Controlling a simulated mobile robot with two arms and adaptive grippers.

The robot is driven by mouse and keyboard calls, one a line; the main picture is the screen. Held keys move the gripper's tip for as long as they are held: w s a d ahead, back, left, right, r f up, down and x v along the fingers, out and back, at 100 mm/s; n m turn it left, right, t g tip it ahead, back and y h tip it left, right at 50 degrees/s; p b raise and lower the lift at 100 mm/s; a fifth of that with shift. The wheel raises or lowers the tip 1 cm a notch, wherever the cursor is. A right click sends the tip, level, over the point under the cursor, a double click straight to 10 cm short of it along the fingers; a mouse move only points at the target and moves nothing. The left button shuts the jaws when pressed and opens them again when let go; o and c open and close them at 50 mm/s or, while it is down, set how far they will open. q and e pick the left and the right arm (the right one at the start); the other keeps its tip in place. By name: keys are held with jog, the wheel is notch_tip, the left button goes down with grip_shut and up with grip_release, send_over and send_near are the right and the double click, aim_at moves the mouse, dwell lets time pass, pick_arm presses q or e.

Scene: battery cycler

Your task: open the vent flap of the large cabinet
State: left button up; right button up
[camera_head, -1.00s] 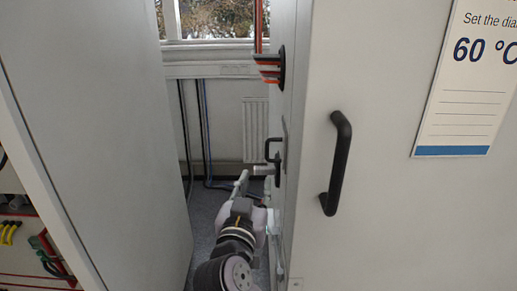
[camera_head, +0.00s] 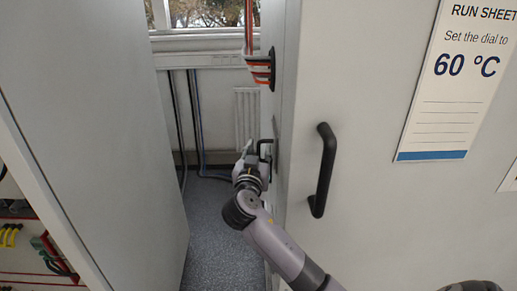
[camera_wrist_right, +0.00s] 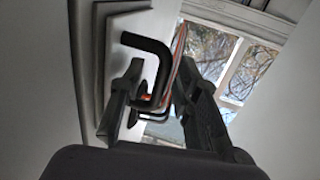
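The large cabinet (camera_head: 300,110) has a pale side wall facing the narrow gap. Its vent flap (camera_head: 277,152) is on that side, seen nearly edge-on, and looks closed. The flap's small black handle (camera_head: 265,150) sticks out into the gap. In the right wrist view, the flap (camera_wrist_right: 118,45) is a pale panel with a grey edge, and the bent black handle (camera_wrist_right: 152,45) reaches between my fingers. My right gripper (camera_wrist_right: 157,80) is open, with one finger on each side of the handle. Contact cannot be made out. My left gripper is not in view.
A tall grey panel (camera_head: 110,120) bounds the gap on the left. A striped bundle (camera_head: 262,70) juts out above the flap. The cabinet's front has a large black handle (camera_head: 323,170) and a run sheet (camera_head: 452,80). The floor (camera_head: 225,230) in the gap is clear.

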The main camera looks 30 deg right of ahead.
jog(key=shift+c, duration=0.5)
grip_shut()
dwell(0.4)
